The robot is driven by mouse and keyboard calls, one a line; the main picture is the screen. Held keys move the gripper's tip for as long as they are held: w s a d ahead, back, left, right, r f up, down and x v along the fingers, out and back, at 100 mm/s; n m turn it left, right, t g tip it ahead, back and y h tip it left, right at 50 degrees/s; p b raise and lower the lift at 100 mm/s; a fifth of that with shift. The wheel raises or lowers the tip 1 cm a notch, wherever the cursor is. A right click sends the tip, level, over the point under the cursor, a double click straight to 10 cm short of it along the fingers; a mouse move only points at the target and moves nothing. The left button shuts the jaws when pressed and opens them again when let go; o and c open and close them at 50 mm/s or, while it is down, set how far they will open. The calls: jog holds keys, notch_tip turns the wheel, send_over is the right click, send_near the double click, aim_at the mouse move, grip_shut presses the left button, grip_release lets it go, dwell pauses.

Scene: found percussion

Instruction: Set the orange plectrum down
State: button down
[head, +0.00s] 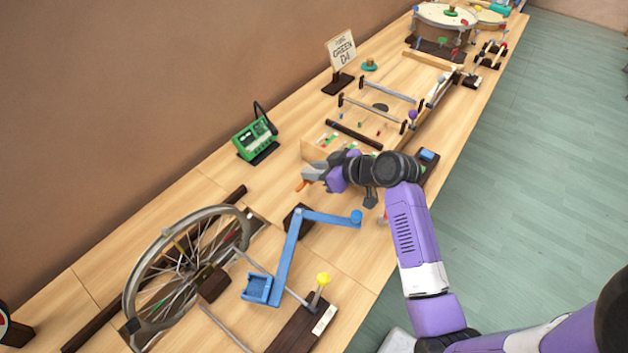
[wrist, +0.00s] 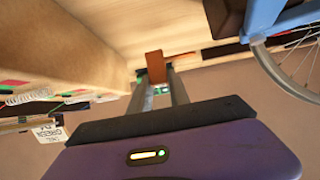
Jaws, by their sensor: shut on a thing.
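My gripper (head: 308,178) is over the wooden bench, between the blue crank arm and the bench's raised wooden box. It is shut on the orange plectrum (head: 300,186), which sticks out past the fingertips to the left in the head view. In the wrist view the plectrum (wrist: 155,66) shows as a brownish-orange block at the ends of the two fingers (wrist: 158,90). I cannot tell from these frames whether the plectrum touches anything below it.
A spoked wheel (head: 133,270) stands front left, beside a blue crank (head: 290,255) and a yellow-knobbed lever (head: 323,279). A green device (head: 254,142) stands behind. A sign (head: 341,48) and drum (head: 440,38) are farther back. Bare bench (head: 215,172) shows left of my gripper.

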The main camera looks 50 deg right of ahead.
jog(key=shift+f, duration=2.2)
jog(key=shift+f, duration=0.2)
jog(key=c, duration=1.2)
grip_release()
jog(key=shift+r, duration=0.1)
jog(key=shift+c, duration=0.2)
jog(key=shift+r, duration=0.2)
jog(key=v, duration=1.2)
